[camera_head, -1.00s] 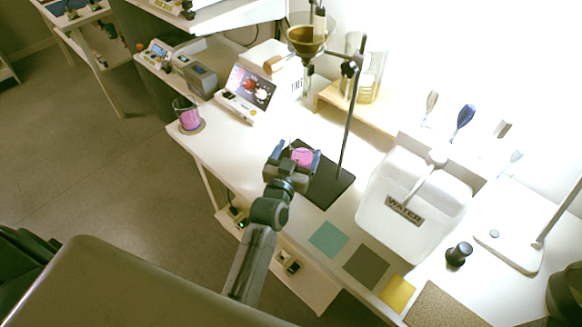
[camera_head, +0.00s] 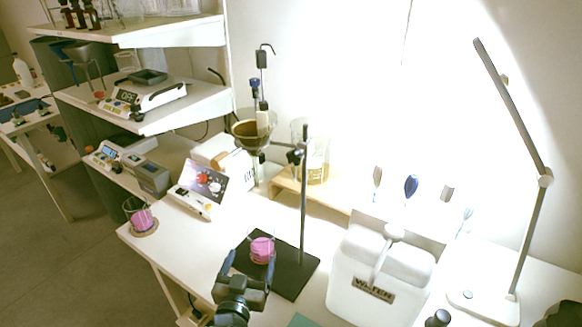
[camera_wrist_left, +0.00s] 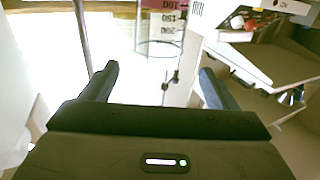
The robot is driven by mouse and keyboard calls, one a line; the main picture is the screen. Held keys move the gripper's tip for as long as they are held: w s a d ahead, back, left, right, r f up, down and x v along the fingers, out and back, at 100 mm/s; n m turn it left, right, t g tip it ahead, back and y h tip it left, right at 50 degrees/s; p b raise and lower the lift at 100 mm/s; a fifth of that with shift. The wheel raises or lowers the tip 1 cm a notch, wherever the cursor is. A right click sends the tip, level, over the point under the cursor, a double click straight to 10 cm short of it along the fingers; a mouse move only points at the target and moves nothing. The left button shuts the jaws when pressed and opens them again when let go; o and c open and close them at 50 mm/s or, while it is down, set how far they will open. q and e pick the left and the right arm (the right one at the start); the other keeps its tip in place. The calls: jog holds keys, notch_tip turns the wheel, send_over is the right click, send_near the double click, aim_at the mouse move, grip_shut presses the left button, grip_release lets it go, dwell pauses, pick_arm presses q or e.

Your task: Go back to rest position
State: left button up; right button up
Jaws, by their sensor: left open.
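My left gripper (camera_head: 250,262) is open and empty at the bottom middle of the head view. Just beyond its fingertips a clear beaker of pink liquid (camera_head: 262,249) stands upright on the black base (camera_head: 300,272) of the ring stand. In the left wrist view the open fingers (camera_wrist_left: 158,72) point toward the marked beaker (camera_wrist_left: 166,42), which is ahead of the tips and cut off by the top edge. My right gripper shows in neither view.
The stand's rod (camera_head: 304,200) rises behind the beaker, with a funnel (camera_head: 252,130) clamped above. A white water container (camera_head: 375,270) stands at right. Another pink beaker (camera_head: 140,215) is on the table's left corner. Open floor lies left of the table.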

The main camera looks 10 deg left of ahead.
pick_arm(q)
jog(key=s+f+g, duration=0.1)
jog(key=s+f+m+g+h, duration=0.1)
jog(key=s+f, duration=0.1)
jog(key=s+a+f+g, duration=0.1)
jog(key=s+g, duration=0.1)
jog(key=shift+s+a+f+m+h, duration=0.1)
jog(key=shift+s+f+m+h, duration=0.1)
jog(key=shift+f+m+h, duration=0.15)
jog(key=s+a+f+g+y, duration=0.1)
jog(key=s+a+f+g, duration=0.2)
jog(key=s, duration=0.4)
jog(key=s+a+f+g+y, duration=0.1)
jog(key=s+a+g, duration=0.1)
jog(key=s+g, duration=0.35)
jog(key=s+a+f+g+y, duration=0.1)
jog(key=s+a+f+g, duration=0.15)
jog(key=s, duration=0.55)
notch_tip(320, 180, down, 23)
jog(key=w+a+n, duration=0.1)
jog(key=a, duration=0.2)
jog(key=s+f, duration=0.6)
jog(key=f, duration=0.4)
jog(key=s+a+f+g, duration=0.1)
jog(key=s+f, duration=0.5)
jog(key=f, duration=0.4)
jog(key=shift+s+f+g, duration=0.15)
jog(key=shift+f+g, duration=0.1)
jog(key=shift+g, duration=0.05)
jog(key=shift+h, duration=0.25)
